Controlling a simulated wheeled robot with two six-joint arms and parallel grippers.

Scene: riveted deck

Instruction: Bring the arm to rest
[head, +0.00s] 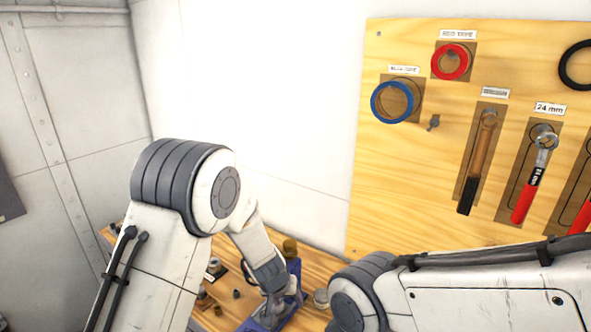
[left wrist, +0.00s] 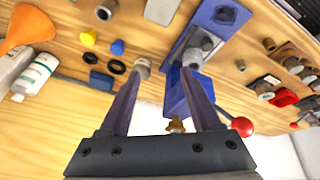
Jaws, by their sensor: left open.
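My left arm (head: 185,205) comes in from the left of the head view and bends down over the wooden bench. My left gripper (head: 274,305) is low over the bench by a blue tool, its tips partly hard to make out there. In the left wrist view the left gripper (left wrist: 165,90) has its two fingers wide apart, with nothing held between them. The blue tool (left wrist: 182,92) with a red ball knob (left wrist: 243,127) shows behind and beside the right-hand finger. My right arm (head: 470,290) crosses the lower right; its gripper is out of view.
The wooden bench (left wrist: 60,72) bears an orange funnel (left wrist: 27,27), white bottles (left wrist: 36,73), black rings and small fittings.

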